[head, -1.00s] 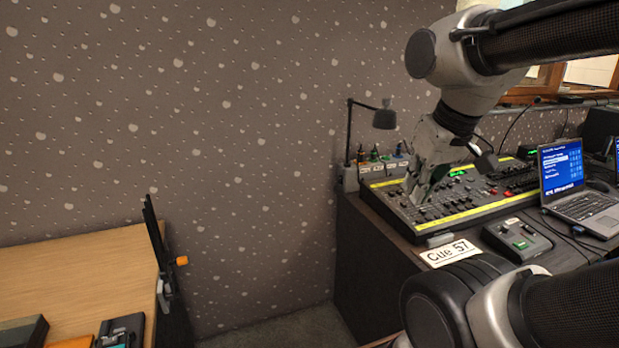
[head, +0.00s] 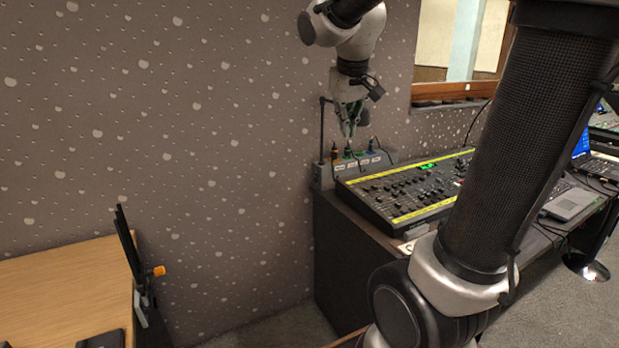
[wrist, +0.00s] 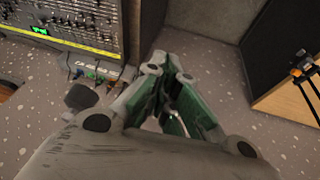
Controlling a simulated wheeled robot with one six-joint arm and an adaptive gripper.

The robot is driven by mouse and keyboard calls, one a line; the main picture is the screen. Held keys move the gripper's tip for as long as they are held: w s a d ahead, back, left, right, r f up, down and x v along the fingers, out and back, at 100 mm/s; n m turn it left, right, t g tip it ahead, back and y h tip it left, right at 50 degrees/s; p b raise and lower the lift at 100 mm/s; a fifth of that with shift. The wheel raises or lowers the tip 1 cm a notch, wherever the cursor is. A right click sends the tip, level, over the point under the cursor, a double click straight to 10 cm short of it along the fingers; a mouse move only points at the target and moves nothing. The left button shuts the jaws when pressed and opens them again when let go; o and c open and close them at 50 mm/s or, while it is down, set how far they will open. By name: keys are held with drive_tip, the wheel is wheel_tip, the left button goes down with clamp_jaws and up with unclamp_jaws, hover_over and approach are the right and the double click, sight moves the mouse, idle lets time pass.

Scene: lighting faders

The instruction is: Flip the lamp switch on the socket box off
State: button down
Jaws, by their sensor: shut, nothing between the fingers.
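The grey socket box (head: 325,178) stands at the back left end of the desk, with colored plugs and white labels along it. It also shows in the wrist view (wrist: 76,66), left of my fingers. The lamp's dark pole (head: 322,128) rises behind the box's left end; its head is largely hidden by my gripper in the head view, but shows in the wrist view (wrist: 80,97). The lamp switch is too small to make out. My gripper (head: 349,134) is shut and empty, pointing down just above the plugs. I cannot tell whether it touches anything.
The fader console (head: 410,190) with yellow strips lies right of the box. A laptop (head: 568,195) stands farther right. The patterned wall (head: 200,130) is close behind the desk. A wooden table (head: 60,285) is at the left, with open floor between.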

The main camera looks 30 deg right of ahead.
drive_tip(key=w+d+f+h, duration=0.1)
drive_tip(key=w+d+f, duration=0.15)
drive_tip(key=w, duration=0.95)
drive_tip(key=w+d+f+h, duration=0.1)
drive_tip(key=w+f, duration=0.3)
drive_tip(key=w, duration=0.9)
drive_tip(key=w+d+f+h, duration=0.1)
drive_tip(key=w+d+f, duration=0.1)
drive_tip(key=w+f, duration=1.5)
wheel_tip(320, 180, down, 4)
drive_tip(key=shift+w+r+t, duration=0.25)
drive_tip(key=shift+w+t, duration=0.05)
drive_tip(key=shift+w, duration=0.1)
